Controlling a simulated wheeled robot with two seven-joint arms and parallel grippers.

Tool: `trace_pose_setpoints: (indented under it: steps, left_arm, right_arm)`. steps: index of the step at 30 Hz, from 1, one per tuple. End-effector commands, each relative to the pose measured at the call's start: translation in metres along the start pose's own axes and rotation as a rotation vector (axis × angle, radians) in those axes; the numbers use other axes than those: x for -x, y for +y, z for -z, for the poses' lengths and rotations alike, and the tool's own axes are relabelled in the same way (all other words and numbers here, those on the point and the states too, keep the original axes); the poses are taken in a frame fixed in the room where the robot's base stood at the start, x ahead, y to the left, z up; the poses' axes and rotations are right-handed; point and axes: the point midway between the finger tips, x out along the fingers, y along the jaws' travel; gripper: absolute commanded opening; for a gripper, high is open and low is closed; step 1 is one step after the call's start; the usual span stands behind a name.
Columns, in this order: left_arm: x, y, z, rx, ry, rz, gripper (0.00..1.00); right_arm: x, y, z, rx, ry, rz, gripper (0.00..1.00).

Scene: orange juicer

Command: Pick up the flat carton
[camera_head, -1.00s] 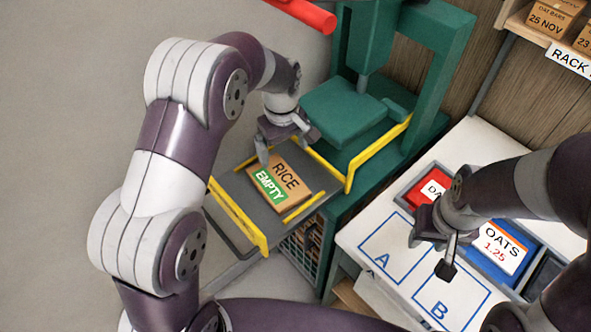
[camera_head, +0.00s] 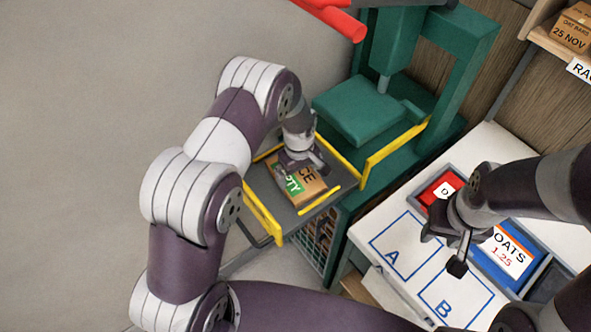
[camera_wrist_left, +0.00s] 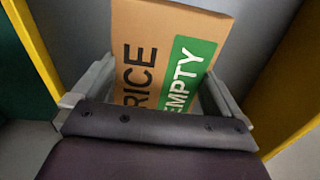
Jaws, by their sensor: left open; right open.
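The flat carton (camera_head: 312,188) is brown, with "RICE" in black and a green "EMPTY" label. It lies flat on the grey tray (camera_head: 262,188) with yellow side rails. My left gripper (camera_head: 302,166) is over the carton and hides part of it in the head view. In the left wrist view the carton (camera_wrist_left: 140,60) lies between the two open fingers of my left gripper (camera_wrist_left: 160,90). I cannot tell whether the fingers touch it. My right gripper (camera_head: 445,250) is open and empty above the white table.
A green press (camera_head: 360,110) stands behind the tray. Yellow rails (camera_head: 262,213) flank the tray. The white table (camera_head: 385,215) has squares marked A and B, and bins with a red pack (camera_head: 440,190) and an OATS pack (camera_head: 508,250). A shelf (camera_head: 555,45) holds boxes.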

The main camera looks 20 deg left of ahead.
Motion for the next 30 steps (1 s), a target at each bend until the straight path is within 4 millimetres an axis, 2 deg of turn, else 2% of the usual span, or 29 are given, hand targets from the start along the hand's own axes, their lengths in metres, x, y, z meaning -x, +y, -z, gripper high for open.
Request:
trace_pose_setpoints:
  steps: [2,3,5,6,7,17,20,24,30]
  left_arm:
    - [0.0,0.0,0.0,0.0,0.0,0.0,1.0]
    - [0.0,0.0,0.0,0.0,0.0,0.0,0.94]
    - [0.0,0.0,0.0,0.0,0.0,0.0,0.74]
    - [0.0,0.0,0.0,0.0,0.0,0.0,0.61]
    - [0.0,0.0,0.0,0.0,0.0,0.0,0.59]
    - [0.004,0.001,0.001,0.0,0.002,-0.002,0.59]
    - [0.013,0.001,0.001,0.0,0.002,-0.002,0.59]
    - [0.039,0.001,0.001,0.0,0.004,-0.005,0.59]
    - [0.066,0.002,-0.046,-0.005,0.002,-0.003,0.59]
  right_arm:
    - [-0.001,0.0,0.0,0.0,0.0,0.0,0.43]
    - [-0.001,0.0,0.0,0.0,0.0,0.0,0.43]
    - [-0.001,0.0,0.0,0.0,0.0,0.0,0.43]
    - [-0.001,0.0,0.0,0.0,0.0,0.0,0.43]
    - [-0.001,0.0,0.0,0.0,0.0,0.0,0.43]
    - [-0.002,0.0,0.0,0.0,0.0,0.0,0.43]
    - [-0.007,0.0,-0.001,0.0,0.0,0.0,0.43]
    - [-0.016,0.0,-0.002,0.0,0.0,0.0,0.43]
    - [-0.026,0.0,-0.003,0.0,0.0,0.0,0.43]
